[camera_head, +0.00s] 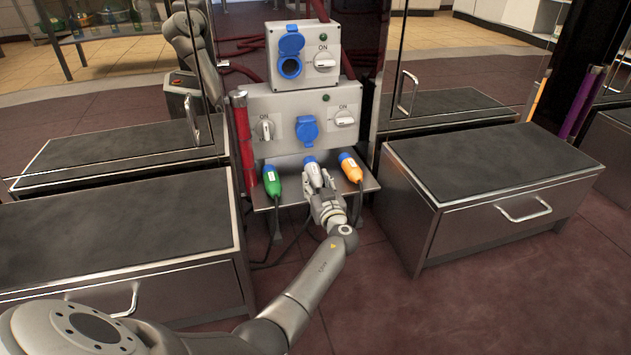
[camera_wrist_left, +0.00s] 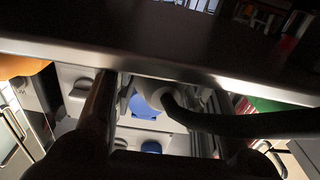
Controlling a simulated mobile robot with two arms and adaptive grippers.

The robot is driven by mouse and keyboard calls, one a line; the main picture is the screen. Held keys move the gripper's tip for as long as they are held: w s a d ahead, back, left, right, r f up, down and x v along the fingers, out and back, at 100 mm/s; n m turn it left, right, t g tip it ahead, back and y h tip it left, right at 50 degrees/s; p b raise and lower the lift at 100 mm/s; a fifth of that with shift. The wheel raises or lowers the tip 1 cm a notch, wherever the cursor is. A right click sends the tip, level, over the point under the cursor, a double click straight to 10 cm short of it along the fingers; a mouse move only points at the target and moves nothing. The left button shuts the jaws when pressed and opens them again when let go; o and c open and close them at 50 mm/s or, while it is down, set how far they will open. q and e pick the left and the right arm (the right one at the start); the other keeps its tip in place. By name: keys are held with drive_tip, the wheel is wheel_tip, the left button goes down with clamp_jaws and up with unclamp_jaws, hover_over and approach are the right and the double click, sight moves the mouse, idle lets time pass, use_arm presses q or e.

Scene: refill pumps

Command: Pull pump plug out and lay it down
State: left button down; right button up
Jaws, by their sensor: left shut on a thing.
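A white plug with a blue front (camera_head: 312,172) is at the middle of the small metal shelf, below the socket panel. My left gripper (camera_head: 319,190) is shut on its near end. In the left wrist view the white plug (camera_wrist_left: 150,90) is between the fingers, with its dark cable running off to the right. Whether it touches the shelf is unclear. A green plug (camera_head: 272,181) is to its left and an orange plug (camera_head: 351,168) to its right, both on the shelf. My right gripper is not in view.
The lower socket box (camera_head: 285,105) has two switches and a blue socket cover (camera_head: 307,130). The upper box (camera_head: 272,45) has a blue socket with its lid raised. Dark-topped cabinets stand at left (camera_head: 120,240) and right (camera_head: 490,150), their tops clear. Cables hang beneath the shelf (camera_head: 264,205).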

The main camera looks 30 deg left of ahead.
use_arm(q)
drive_tip(key=shift+f, duration=0.1)
idle(0.5)
drive_tip(key=c, duration=0.8)
unclamp_jaws()
drive_tip(key=shift+f, duration=0.1)
drive_tip(key=shift+f, duration=0.1)
wheel_tip(320, 180, up, 10)
drive_tip(key=shift+r, duration=0.2)
drive_tip(key=shift+d, duration=0.1)
